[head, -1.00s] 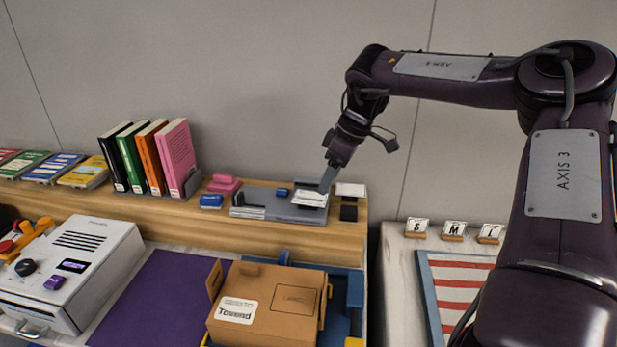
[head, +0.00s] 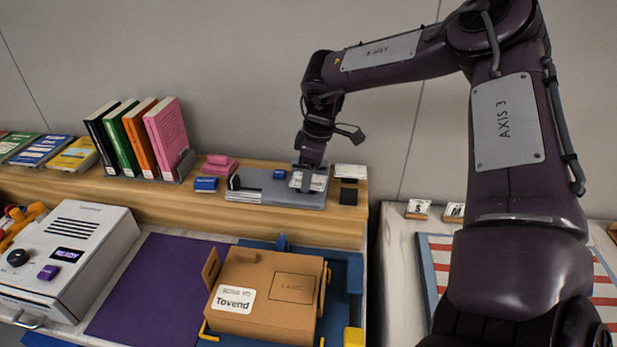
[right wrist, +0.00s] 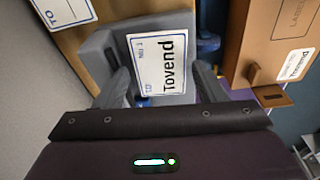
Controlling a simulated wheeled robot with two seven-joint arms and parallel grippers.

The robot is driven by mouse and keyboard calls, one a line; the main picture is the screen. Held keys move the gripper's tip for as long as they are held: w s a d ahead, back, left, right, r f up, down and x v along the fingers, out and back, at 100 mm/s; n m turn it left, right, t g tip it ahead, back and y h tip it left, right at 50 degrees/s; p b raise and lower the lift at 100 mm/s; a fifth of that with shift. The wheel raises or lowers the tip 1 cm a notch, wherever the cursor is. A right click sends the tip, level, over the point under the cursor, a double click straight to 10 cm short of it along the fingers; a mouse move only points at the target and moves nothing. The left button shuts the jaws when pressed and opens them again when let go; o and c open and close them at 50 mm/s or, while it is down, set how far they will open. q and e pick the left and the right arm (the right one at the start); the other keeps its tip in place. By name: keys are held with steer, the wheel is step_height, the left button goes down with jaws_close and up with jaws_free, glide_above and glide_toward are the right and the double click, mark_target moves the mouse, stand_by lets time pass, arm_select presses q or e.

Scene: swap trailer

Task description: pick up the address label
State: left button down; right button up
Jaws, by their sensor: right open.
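The address label (head: 318,182), a white card with a blue edge, lies on the grey holder (head: 258,187) on the wooden shelf. In the right wrist view the label (right wrist: 162,62) reads "Tovend". My right gripper (head: 308,186) is over it, pointing down. In the right wrist view the open fingers of my right gripper (right wrist: 161,82) are on either side of the label's near part; whether they touch it I cannot tell. In the head view the gripper hides part of the label. My left gripper is not in view.
A brown box (head: 265,295) with a Tovend label stands on a blue fixture below the shelf. A second white card (head: 350,171) lies right of the holder.

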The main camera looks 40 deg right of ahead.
steer(key=c, duration=0.7)
steer(key=shift+c, duration=0.2)
steer(key=shift+r, duration=0.15)
